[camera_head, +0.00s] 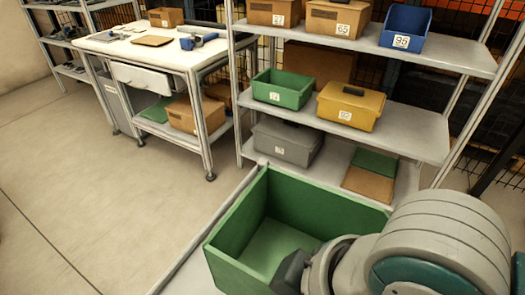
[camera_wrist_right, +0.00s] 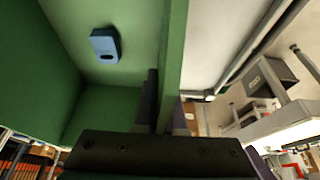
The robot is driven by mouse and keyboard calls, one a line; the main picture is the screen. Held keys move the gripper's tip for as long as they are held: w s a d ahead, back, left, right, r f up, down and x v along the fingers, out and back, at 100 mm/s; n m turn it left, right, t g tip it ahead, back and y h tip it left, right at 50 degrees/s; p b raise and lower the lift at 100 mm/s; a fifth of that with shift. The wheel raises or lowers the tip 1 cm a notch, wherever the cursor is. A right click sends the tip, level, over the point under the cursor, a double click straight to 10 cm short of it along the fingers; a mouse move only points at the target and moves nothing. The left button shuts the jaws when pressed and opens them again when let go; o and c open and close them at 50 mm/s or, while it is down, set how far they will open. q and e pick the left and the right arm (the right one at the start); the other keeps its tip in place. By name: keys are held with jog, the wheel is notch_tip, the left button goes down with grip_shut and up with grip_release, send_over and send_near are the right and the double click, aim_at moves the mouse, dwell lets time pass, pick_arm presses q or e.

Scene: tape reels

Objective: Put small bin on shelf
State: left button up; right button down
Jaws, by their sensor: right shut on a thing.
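A green open bin (camera_head: 232,238) stands in the lower middle of the head view, close to me. My right gripper (camera_head: 292,272) reaches it from the right, and the arm hides part of the bin. In the right wrist view, the right gripper (camera_wrist_right: 163,108) is shut on the bin's wall (camera_wrist_right: 173,50). A small blue object (camera_wrist_right: 105,45) shows inside the bin there. The shelf unit (camera_head: 400,132) stands behind the bin. Its middle board carries a smaller green bin (camera_head: 282,90) and a yellow bin (camera_head: 350,106). My left gripper is not in view.
The top board holds two brown boxes (camera_head: 338,18) and a blue bin (camera_head: 405,27). A grey lidded box (camera_head: 285,141) and flat pieces (camera_head: 370,178) lie on the bottom board. The middle board is bare right of the yellow bin. A workbench (camera_head: 150,50) stands left; open floor lies before it.

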jog(key=shift+f+b, duration=1)
jog(key=shift+f, duration=2.45)
jog(key=shift+f, duration=0.15)
jog(key=c, duration=1)
grip_release()
